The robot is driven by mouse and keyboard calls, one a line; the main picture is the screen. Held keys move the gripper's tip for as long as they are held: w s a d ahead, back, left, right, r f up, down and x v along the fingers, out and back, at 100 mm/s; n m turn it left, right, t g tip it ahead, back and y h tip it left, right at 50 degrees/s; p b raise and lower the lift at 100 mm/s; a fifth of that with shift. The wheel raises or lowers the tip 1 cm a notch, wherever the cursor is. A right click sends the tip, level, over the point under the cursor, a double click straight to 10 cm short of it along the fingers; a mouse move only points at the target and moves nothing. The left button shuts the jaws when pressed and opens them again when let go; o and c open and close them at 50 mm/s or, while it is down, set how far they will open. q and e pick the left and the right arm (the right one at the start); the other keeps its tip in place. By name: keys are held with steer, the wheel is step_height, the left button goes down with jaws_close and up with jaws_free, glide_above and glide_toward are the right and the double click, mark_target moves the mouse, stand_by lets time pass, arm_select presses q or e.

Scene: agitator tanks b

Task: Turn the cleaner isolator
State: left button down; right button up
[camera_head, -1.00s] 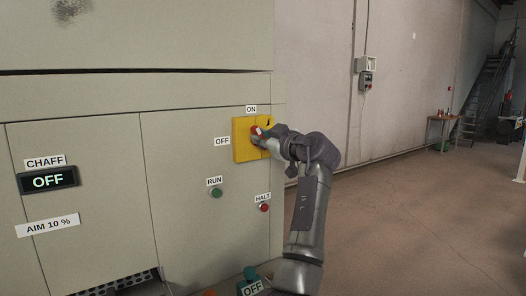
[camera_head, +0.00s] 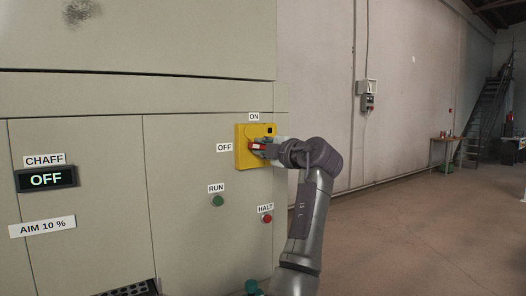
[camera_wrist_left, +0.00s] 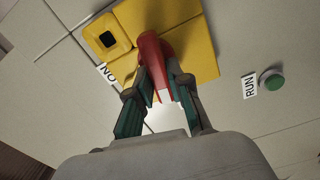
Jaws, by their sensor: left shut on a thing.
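The cleaner isolator is a yellow plate (camera_head: 243,160) with a red handle (camera_head: 257,147) on the cabinet front. An ON label (camera_head: 254,117) is above it and an OFF label (camera_head: 224,147) is to its left. My left gripper (camera_head: 266,149) is at the handle, in front of the plate, and partly hides it. In the left wrist view the red handle (camera_wrist_left: 152,55) stands between the two fingers of my left gripper (camera_wrist_left: 160,88), which are shut on it. The yellow plate (camera_wrist_left: 195,48) shows behind. My right gripper is not in view.
Below the plate are a green RUN button (camera_head: 218,201) and a red HALT button (camera_head: 267,219). A CHAFF display (camera_head: 46,179) reads OFF, above an AIM 10 % label (camera_head: 42,226). Open floor (camera_head: 420,220) lies to the right of the cabinet.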

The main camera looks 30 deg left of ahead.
arm_select(q)
steer(key=shift+f+n, duration=0.1)
steer(key=shift+n, duration=0.8)
steer(key=c, duration=1.1)
jaws_free()
steer(key=v, duration=1.2)
steer(key=shift+f, duration=0.1)
